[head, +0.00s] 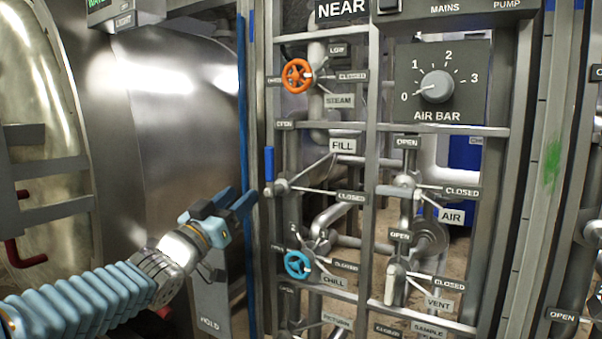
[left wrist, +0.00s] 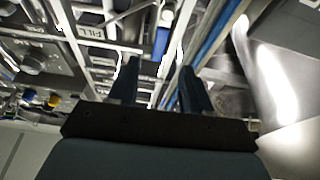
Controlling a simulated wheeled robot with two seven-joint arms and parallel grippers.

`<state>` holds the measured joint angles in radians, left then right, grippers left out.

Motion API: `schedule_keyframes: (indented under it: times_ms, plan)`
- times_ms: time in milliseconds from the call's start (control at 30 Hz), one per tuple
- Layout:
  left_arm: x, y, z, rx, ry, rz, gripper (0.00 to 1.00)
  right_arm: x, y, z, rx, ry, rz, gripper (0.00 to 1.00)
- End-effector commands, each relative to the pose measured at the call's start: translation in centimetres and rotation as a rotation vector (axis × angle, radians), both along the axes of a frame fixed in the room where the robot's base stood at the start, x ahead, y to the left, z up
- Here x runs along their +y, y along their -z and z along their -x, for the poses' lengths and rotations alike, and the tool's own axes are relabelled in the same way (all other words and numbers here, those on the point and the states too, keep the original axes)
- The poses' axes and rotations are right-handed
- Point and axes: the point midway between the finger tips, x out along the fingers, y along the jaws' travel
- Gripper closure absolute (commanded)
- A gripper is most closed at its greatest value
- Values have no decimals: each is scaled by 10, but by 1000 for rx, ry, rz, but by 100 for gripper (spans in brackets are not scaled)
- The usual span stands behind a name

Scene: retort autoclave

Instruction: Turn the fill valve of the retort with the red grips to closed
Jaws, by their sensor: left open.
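The fill valve (head: 281,187) sits on the pipe panel marked NEAR, below the FILL label (head: 343,146). Its blue lever grip (head: 269,163) stands upright, pointing up towards an OPEN label (head: 285,124). The CLOSED label (head: 351,197) is to the right of the valve. My left gripper (head: 238,198) is open and empty, just left of the lever and a little lower, apart from it. In the left wrist view, its two fingers (left wrist: 158,85) point towards the panel, and the blue grip (left wrist: 160,42) shows beyond them. My right gripper is not in view.
Dark red grips (head: 27,260) show on the retort at the left. An orange steam handwheel (head: 297,76) is above the fill valve and a cyan chill handwheel (head: 298,264) below. A tall blue strip (head: 241,100) runs beside the panel frame. Air (head: 404,183) and vent (head: 394,285) valves are to the right.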

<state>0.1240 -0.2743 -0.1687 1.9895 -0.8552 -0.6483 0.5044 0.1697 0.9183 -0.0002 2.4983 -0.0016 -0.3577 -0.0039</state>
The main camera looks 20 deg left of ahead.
Motion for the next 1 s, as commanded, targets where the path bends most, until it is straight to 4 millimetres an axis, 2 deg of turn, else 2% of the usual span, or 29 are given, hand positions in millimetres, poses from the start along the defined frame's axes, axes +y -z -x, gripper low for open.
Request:
schedule_keyframes:
  times_ms: [67, 167, 267, 500, 700, 833, 1000]
  plan:
    - [5, -15, 13, -39, -7, -15, 51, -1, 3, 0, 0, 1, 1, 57]
    - [5, -24, 11, -51, -8, -21, 51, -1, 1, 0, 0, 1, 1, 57]
    - [4, -30, -4, -49, -7, -19, 51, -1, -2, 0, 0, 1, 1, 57]
    - [0, -51, -56, -47, -7, -19, 51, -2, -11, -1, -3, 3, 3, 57]
    - [-4, -66, -92, -48, -7, -18, 51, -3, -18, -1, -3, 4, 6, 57]
    - [-4, -71, -105, -47, -8, -18, 51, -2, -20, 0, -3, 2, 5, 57]
    - [-5, -72, -111, -47, -8, -18, 51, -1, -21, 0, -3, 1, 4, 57]
